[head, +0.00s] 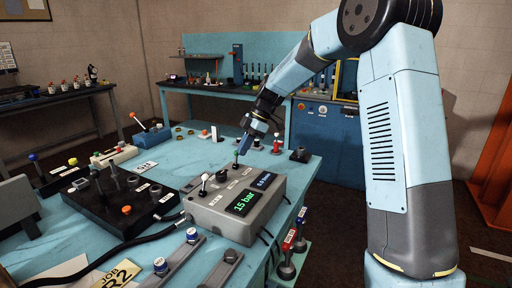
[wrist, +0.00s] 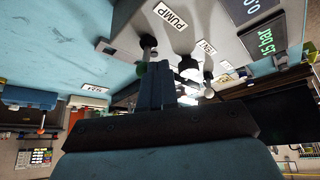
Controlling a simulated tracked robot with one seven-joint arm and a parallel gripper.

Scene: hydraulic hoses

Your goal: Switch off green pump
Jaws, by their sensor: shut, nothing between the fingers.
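The grey pump control box (head: 213,210) sits on the blue table, with a green display (head: 243,202) reading 15 bar. A small lever with a green tip (head: 236,158) stands at the box's far end. In the wrist view its dark green knob (wrist: 142,67) lies just left of my fingertips, below the PUMP label (wrist: 171,18). My gripper (head: 243,151) is shut and empty, right beside this lever in the head view; I cannot tell whether they touch. Its closed fingers also show in the wrist view (wrist: 156,70).
A white-knobbed lever (head: 203,178) and a black-knobbed lever (head: 222,176) stand on the same box. A black valve block (head: 118,205) lies to the left. Red and dark fittings (head: 276,146) stand behind on the right. Hoses and loose fittings crowd the front.

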